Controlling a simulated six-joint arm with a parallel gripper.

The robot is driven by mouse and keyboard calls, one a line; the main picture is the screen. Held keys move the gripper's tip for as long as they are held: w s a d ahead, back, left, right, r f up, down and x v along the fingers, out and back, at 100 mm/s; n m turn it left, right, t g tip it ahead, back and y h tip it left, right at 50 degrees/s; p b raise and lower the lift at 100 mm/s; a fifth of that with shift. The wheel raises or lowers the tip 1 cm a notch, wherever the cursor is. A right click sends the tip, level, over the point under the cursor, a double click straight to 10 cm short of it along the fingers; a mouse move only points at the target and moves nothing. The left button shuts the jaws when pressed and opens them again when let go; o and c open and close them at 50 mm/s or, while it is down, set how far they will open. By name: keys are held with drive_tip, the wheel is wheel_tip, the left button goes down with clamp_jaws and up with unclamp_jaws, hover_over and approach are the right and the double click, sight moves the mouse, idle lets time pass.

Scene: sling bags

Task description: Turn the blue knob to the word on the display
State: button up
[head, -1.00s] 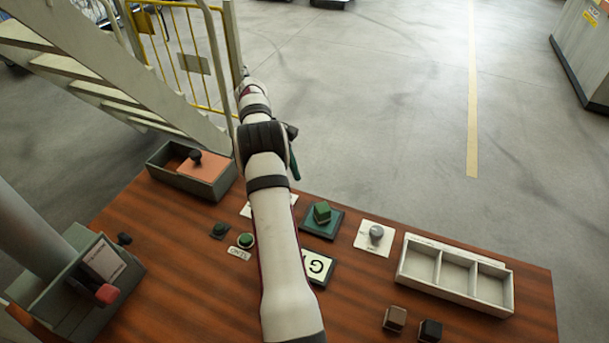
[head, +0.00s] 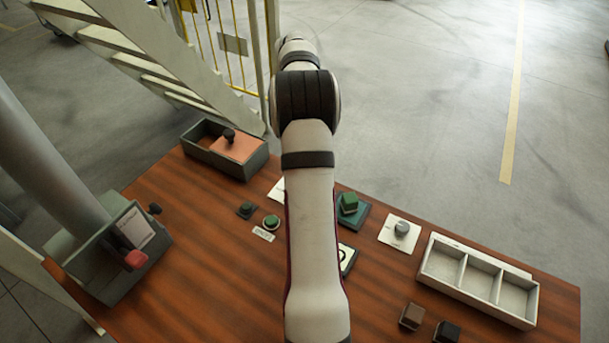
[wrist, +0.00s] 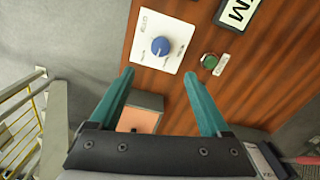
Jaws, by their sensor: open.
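The blue knob (wrist: 160,46) stands on a white plate (wrist: 143,56) with small lettering around it, too small to read. In the head view my arm hides the knob, and only a corner of the plate (head: 277,189) shows. The display (wrist: 238,12) is cut off at the top of the wrist view, with a black letter M visible. In the head view the display (head: 347,258) is mostly behind my arm. My gripper (wrist: 157,73) is open and empty, its teal fingers apart, with the knob beyond the fingertips and between their lines. The head view hides it.
A green button (wrist: 209,61) with a label sits right of the plate.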

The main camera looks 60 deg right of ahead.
wheel_tip(320, 180, down, 14)
drive_tip(key=shift+f, duration=0.1)
drive_tip(key=shift+c, duration=0.3)
clamp_jaws()
